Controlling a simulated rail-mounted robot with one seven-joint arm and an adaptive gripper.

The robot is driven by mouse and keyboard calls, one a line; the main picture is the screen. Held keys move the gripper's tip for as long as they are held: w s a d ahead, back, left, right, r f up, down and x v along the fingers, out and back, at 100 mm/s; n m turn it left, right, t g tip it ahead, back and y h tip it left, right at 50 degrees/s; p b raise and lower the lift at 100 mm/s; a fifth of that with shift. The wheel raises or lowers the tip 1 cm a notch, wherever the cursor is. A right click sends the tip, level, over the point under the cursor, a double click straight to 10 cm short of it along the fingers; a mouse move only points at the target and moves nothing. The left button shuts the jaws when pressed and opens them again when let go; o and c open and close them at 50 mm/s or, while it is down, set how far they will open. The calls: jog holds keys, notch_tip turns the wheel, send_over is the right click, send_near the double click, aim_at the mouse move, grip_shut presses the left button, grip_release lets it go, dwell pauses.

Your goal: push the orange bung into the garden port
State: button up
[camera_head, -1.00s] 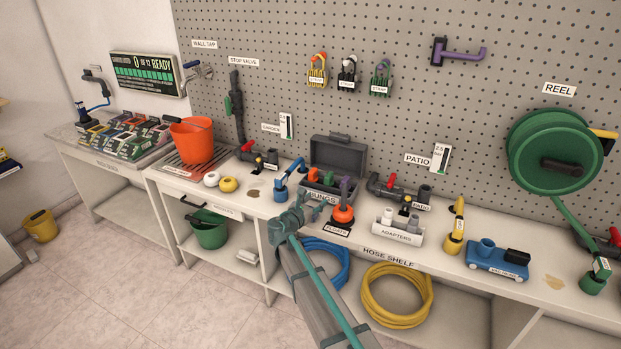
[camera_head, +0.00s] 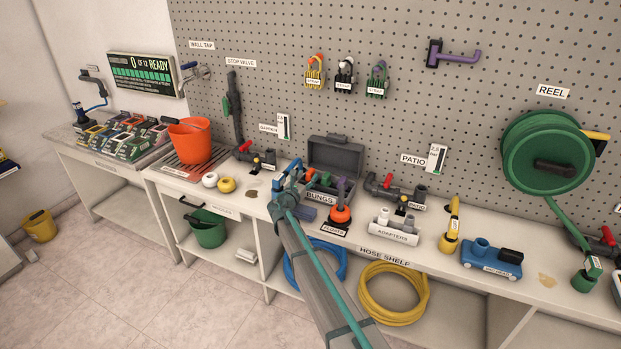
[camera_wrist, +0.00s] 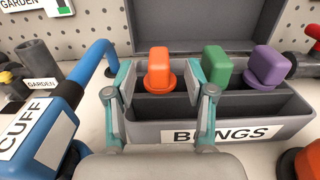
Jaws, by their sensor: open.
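The orange bung (camera_wrist: 159,68) stands in the left compartment of the grey box marked BUNGS (camera_wrist: 255,128). In the wrist view my gripper (camera_wrist: 160,85) is open, with one finger on each side of the orange bung and a gap visible around it. In the head view my gripper (camera_head: 290,190) is at the box's front left and covers part of it. The garden port is the dark pipe fitting (camera_head: 257,158) with a red handle, left of the box; its upright grey pipe (camera_wrist: 36,60) shows at the left of the wrist view, by the GARDEN label.
Green (camera_wrist: 216,65) and purple (camera_wrist: 268,65) bungs stand right of the orange one. The blue CUFF tool (camera_wrist: 40,125) is close left of my gripper. The box's lid (camera_wrist: 215,25) is open behind.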

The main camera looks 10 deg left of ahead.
jog(key=p+x, duration=0.1)
jog(key=x, duration=0.3)
grip_shut()
dwell(0.4)
